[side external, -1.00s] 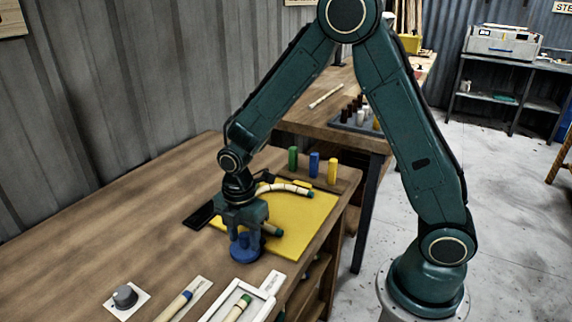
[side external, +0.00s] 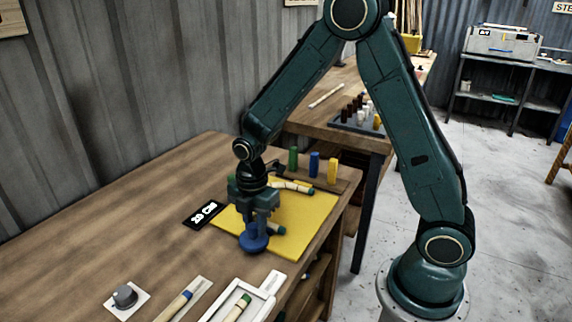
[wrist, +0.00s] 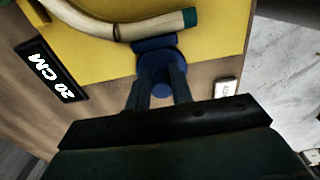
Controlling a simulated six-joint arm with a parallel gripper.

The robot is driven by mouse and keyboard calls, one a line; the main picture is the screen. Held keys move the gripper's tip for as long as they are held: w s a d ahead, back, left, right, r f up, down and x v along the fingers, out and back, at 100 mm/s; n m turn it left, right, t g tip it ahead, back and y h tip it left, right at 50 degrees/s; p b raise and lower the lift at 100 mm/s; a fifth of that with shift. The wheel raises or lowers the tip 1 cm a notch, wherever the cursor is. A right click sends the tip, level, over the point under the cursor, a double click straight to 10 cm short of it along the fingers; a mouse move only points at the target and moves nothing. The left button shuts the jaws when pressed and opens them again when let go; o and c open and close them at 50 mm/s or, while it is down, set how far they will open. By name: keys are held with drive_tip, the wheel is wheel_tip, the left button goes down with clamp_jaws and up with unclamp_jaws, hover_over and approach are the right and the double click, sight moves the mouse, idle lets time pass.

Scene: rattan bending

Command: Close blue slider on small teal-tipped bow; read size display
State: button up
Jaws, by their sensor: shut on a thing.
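A curved pale rattan bow (wrist: 120,30) with teal tips lies on the yellow board (side external: 310,212). It also shows partly behind my gripper in the side view (side external: 292,186). My gripper (wrist: 158,80) is shut on the knob of the blue slider (wrist: 155,60); in the side view my gripper (side external: 254,222) points straight down over the slider (side external: 253,243). The slider's blue bar sits right against the bow's near edge in the wrist view; exact contact cannot be told. The black display (wrist: 52,75) reads "20 CM", also lit in the side view (side external: 205,214).
Green, blue and yellow pegs (side external: 314,163) stand behind the board. A grey knob (side external: 124,296), a blue-tipped stick (side external: 175,305) and a white frame (side external: 262,290) with a green-tipped piece are at the front. The table's left middle is clear.

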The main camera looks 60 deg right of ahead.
drive_tip(key=shift+d, duration=0.25)
drive_tip(key=o, duration=0.8)
drive_tip(key=shift+a, duration=0.1)
wheel_tip(320, 180, up, 14)
drive_tip(key=shift+f, duration=0.1)
idle(0.5)
drive_tip(key=shift+s+d+r+m+t, duration=0.1)
drive_tip(key=shift+s+r+m+t, duration=1.1)
drive_tip(key=shift+s+m, duration=1.95)
drive_tip(key=shift+s+d+r+m+t, duration=0.1)
drive_tip(key=shift+s+r+m+t, duration=0.55)
drive_tip(key=shift+s+r+m, duration=1.75)
drive_tip(key=shift+s+d+r+m+t, duration=0.1)
drive_tip(key=shift+s+r+m+t, duration=0.65)
drive_tip(key=shift+s+m, duration=3.2)
